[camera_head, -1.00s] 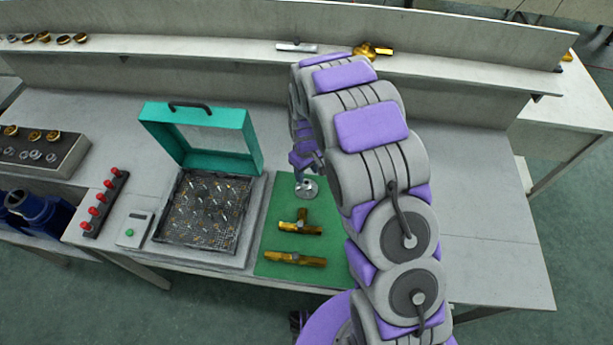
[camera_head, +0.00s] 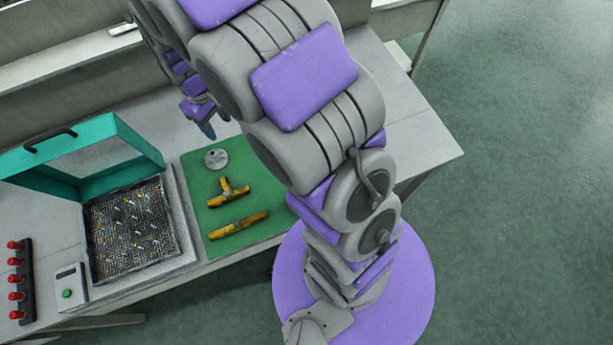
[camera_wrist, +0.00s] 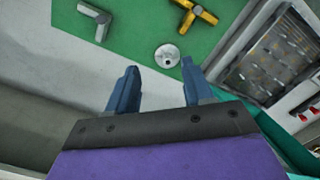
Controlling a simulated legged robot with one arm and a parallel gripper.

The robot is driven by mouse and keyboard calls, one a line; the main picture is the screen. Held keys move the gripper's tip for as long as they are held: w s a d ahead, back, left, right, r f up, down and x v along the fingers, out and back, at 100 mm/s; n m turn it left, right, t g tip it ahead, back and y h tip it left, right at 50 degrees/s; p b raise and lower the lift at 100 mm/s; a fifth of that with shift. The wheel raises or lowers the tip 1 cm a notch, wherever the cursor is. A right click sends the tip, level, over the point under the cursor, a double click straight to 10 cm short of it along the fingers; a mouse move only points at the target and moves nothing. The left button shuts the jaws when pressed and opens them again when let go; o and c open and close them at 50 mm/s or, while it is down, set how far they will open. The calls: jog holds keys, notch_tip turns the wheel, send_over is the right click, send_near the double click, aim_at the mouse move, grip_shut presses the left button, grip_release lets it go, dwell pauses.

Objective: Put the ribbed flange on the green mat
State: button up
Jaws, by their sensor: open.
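The flange is a round grey metal disc (camera_head: 216,158) with a hole at its centre. It lies flat on the far part of the green mat (camera_head: 262,233), and it also shows in the wrist view (camera_wrist: 167,56). Its ribs are too small to make out. My gripper (camera_head: 208,131) is raised above the bench near the flange, apart from it. In the wrist view the blue fingers of my gripper (camera_wrist: 159,68) are spread with nothing between them, and the flange shows beyond their tips.
Two brass fittings, a tee (camera_head: 228,192) and a straight piece (camera_head: 238,225), lie on the mat. A silver elbow (camera_wrist: 96,22) shows on it in the wrist view. Left of the mat stands an open teal-lidded case (camera_head: 130,230). A red-knobbed strip (camera_head: 22,280) is further left.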

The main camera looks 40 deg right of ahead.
jog(key=s+d+r+m, duration=0.1)
jog(key=s+d+r, duration=0.1)
jog(key=s, duration=0.7)
jog(key=s+d+r+m, duration=0.2)
jog(key=s+r, duration=0.3)
jog(key=s, duration=0.5)
jog(key=s+d+r+m+g, duration=0.1)
jog(key=s+r, duration=0.3)
jog(key=s, duration=0.6)
jog(key=shift+s+d+r+m, duration=0.25)
jog(key=shift+d+m, duration=0.35)
jog(key=shift+d, duration=0.15)
jog(key=shift+f+b, duration=0.35)
jog(key=shift+b, duration=0.05)
